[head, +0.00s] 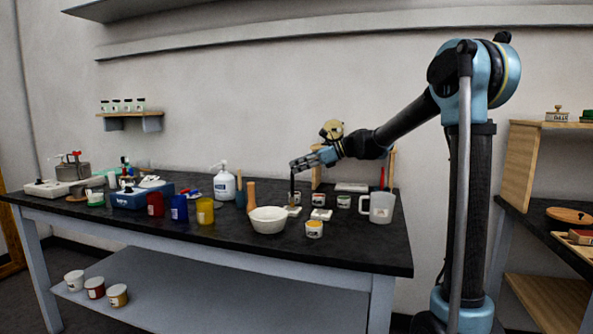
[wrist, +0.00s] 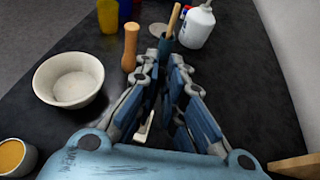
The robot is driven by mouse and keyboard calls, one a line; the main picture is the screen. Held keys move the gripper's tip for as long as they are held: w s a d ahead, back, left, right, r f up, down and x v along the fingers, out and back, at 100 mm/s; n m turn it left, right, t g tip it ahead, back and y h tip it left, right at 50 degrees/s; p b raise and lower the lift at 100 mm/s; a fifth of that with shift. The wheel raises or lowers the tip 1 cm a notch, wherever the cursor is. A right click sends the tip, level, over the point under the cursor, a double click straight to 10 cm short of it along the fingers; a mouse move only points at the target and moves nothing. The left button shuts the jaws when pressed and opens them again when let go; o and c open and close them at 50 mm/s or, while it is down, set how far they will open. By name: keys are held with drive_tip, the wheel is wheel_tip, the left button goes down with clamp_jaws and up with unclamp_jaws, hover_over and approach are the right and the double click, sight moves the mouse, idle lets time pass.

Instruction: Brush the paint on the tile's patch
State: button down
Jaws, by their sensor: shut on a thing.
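My gripper (head: 294,166) is over the dark bench, shut on a thin dark upright brush (head: 292,186). In the wrist view its fingers (wrist: 170,62) point away across the bench, and the brush is hard to make out there. The brush's lower end is just above or at a small white tile (head: 293,211); I cannot tell whether they touch. A pale edge, perhaps of this tile (wrist: 145,128), shows between the fingers. No painted patch can be made out.
A white bowl (head: 268,220) and wooden pestle (head: 251,194) stand left of the tile. A white bottle (head: 224,184) and coloured cups (head: 205,212) are further left.

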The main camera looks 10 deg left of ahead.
drive_tip(key=shift+s+a, duration=0.1)
drive_tip(key=shift+s, duration=1.15)
idle(2.9)
drive_tip(key=shift+r, duration=2.95)
drive_tip(key=shift+r, duration=0.1)
drive_tip(key=shift+r, duration=1.4)
